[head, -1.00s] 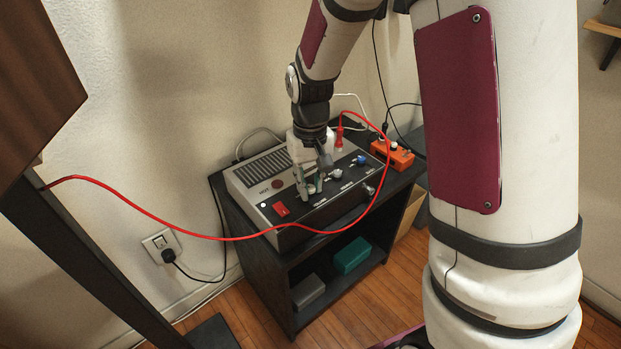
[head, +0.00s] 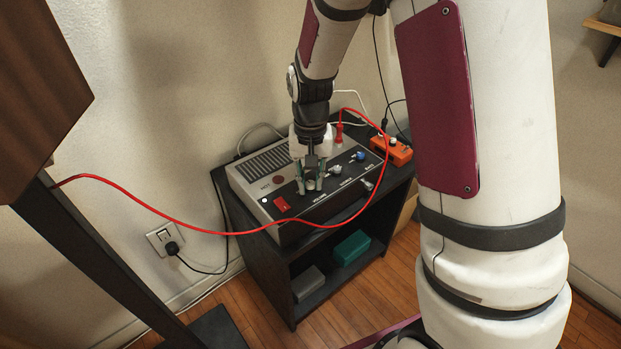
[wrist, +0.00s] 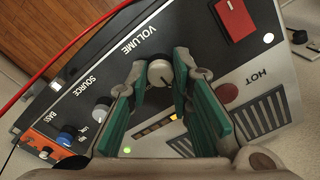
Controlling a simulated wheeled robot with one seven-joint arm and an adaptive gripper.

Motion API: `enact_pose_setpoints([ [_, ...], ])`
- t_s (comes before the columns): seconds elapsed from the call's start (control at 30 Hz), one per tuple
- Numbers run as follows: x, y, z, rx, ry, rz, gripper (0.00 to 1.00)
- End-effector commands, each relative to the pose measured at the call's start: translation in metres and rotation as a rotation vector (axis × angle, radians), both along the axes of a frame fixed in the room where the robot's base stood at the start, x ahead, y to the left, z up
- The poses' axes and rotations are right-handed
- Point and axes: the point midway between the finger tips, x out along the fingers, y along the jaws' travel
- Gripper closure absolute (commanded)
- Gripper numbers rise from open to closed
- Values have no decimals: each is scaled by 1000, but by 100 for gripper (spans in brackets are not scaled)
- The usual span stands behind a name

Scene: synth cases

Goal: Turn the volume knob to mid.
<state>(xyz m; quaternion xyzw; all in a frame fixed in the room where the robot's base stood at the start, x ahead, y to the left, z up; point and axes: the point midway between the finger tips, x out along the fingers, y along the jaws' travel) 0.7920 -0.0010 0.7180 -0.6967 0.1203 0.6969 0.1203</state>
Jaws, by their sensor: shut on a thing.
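The volume knob (wrist: 160,73) is a small pale round knob beside the printed word VOLUME on the dark panel of the amplifier box. It sits between my gripper's fingertips (wrist: 158,70) in the wrist view, one on each side, and the gripper is shut on it. I cannot make out a pointer mark or the knob's exact setting. The box (head: 243,190) stands on a black shelf unit (head: 262,262).
Beside the volume knob are a red switch (wrist: 234,17), a pale source knob (wrist: 101,112) and a blue knob (wrist: 66,136). A red cable (head: 160,217) hangs across the front of the box. An orange pedal box (head: 398,152) stands at the right. Small lights (wrist: 150,126) are lit.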

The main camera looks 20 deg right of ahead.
Motion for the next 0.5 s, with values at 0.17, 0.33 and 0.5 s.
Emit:
enact_pose_setpoints([
  [0.17,0,1,0,2,2,2,73],
  [0.33,0,1,0,1,1,2,59],
  [0.5,0,0,0,0,0,2,59],
])
